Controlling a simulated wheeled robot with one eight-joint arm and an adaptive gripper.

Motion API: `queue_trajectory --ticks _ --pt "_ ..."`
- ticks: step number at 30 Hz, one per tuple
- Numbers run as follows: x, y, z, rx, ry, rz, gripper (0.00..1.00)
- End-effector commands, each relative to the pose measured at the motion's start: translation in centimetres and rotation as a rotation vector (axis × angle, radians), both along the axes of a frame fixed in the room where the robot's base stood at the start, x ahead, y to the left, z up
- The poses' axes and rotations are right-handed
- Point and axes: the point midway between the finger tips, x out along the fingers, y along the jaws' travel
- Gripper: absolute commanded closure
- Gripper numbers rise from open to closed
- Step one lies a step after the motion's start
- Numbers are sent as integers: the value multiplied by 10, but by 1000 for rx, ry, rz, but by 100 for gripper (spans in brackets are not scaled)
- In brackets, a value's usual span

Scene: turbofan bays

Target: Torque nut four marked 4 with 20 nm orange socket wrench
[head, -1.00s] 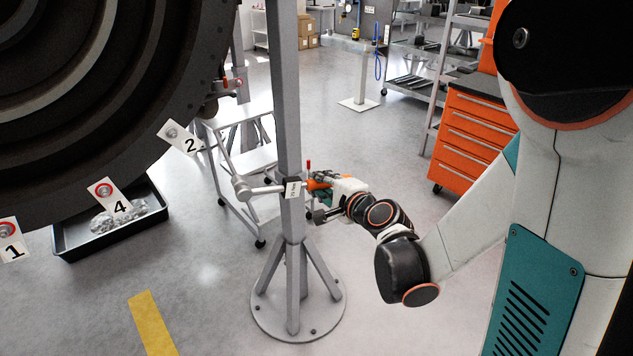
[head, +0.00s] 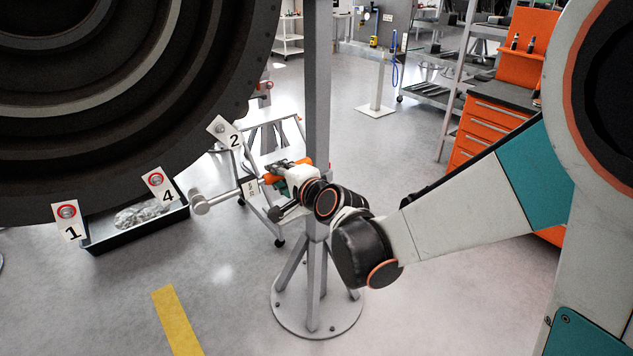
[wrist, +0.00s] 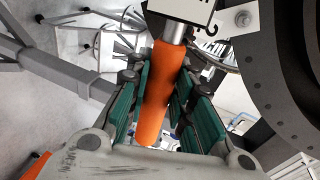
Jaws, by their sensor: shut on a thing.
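My gripper (head: 287,178) is shut on the orange handle of the socket wrench (wrist: 161,85). In the wrist view the handle lies between the green finger pads, with a metal shaft and a white tag at its far end. In the head view the wrench's grey socket head (head: 200,204) points left, with a tag (head: 249,188) on the shaft. Nut four, ringed in red, sits on the label marked 4 (head: 163,186) at the lower rim of the turbofan (head: 130,196). The socket head is right of and below that label in the picture, apart from it.
Labels marked 1 (head: 69,222) and 2 (head: 226,133) flank label 4. A grey post (head: 317,90) stands behind my gripper. A black tray (head: 135,233) lies on the floor under the engine. A trolley (head: 283,147) stands behind.

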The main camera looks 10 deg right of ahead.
Motion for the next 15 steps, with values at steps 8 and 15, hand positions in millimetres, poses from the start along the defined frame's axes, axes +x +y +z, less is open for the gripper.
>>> queue_trajectory --ticks 8,15 --pt "-6 56 22 -41 -23 77 100" --pt "-7 61 24 -46 -27 84 100"
